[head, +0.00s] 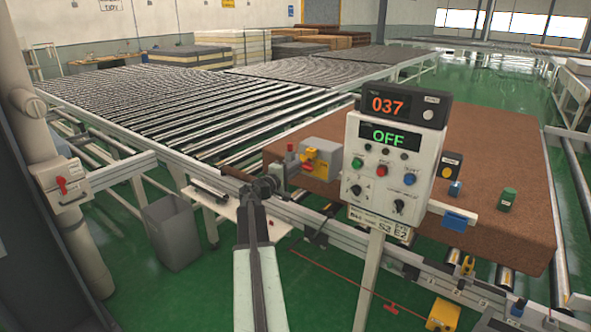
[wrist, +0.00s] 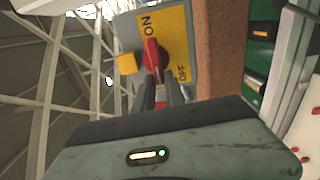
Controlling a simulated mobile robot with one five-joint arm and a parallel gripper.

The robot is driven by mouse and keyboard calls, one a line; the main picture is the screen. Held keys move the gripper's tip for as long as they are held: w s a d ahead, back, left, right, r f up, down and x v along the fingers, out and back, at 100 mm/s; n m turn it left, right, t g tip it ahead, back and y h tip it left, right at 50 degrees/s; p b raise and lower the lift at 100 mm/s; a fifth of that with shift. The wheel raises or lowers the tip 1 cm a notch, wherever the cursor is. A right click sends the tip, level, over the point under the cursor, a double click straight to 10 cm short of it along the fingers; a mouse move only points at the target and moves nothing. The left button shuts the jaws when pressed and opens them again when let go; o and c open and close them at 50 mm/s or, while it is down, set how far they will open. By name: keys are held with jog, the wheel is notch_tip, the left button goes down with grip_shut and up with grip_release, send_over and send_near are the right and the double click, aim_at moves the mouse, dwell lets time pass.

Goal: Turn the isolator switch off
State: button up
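The isolator switch is a red handle (wrist: 152,56) on a yellow plate (wrist: 176,42) marked ON and OFF. In the wrist view the handle's upper end points toward the ON mark. In the head view the switch's grey box (head: 328,152) with its yellow plate (head: 311,166) stands beside the conveyor, left of the control panel. My gripper (wrist: 160,88) is just in front of the handle, its two dark fingers apart. Red shows in the gap between them; contact with the handle cannot be told. In the head view the arm reaches up toward the box from below.
A white control panel (head: 372,210) reading 037 and OFF stands just right of the switch. A brown mattress (head: 500,170) lies behind it. A roller conveyor (head: 180,110) extends to the left. Another red-handled box (head: 62,186) is at far left, by a grey bin (head: 172,232).

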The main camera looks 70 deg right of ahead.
jog(key=o, duration=0.3)
jog(key=shift+d, duration=0.1)
jog(key=v, duration=0.8)
